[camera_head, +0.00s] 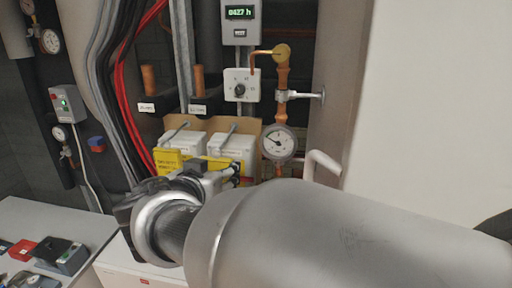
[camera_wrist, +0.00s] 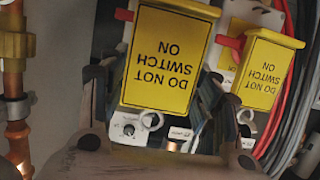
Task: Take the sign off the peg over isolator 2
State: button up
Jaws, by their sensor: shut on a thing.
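Two yellow signs reading DO NOT SWITCH ON show in the wrist view, upside down there. The middle sign (camera_wrist: 168,62) is between the two fingers of my gripper (camera_wrist: 160,100), which is shut on it. A red peg end (camera_wrist: 123,14) shows beside its edge; whether the sign still sits on it I cannot tell. The other sign (camera_wrist: 262,72) hangs at right by a red peg (camera_wrist: 229,42). In the head view that other sign (camera_head: 168,161) is left of my gripper (camera_head: 212,176). My arm hides most of the held sign. No isolator number is readable.
Two white isolator boxes (camera_head: 184,143) with grey handles stand behind the signs. A pressure gauge (camera_head: 278,144) on a copper pipe and a pale bent pipe (camera_head: 323,162) are close on the right. Red and grey cables run at left. A grey bench (camera_head: 85,222) holds several small items.

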jog(key=shift+s+a+b, duration=0.15)
jog(key=shift+s+b, duration=0.65)
jog(key=shift+s, duration=0.2)
jog(key=shift+s+a+b, duration=0.1)
jog(key=shift+s+b, duration=0.65)
jog(key=shift+s, duration=0.25)
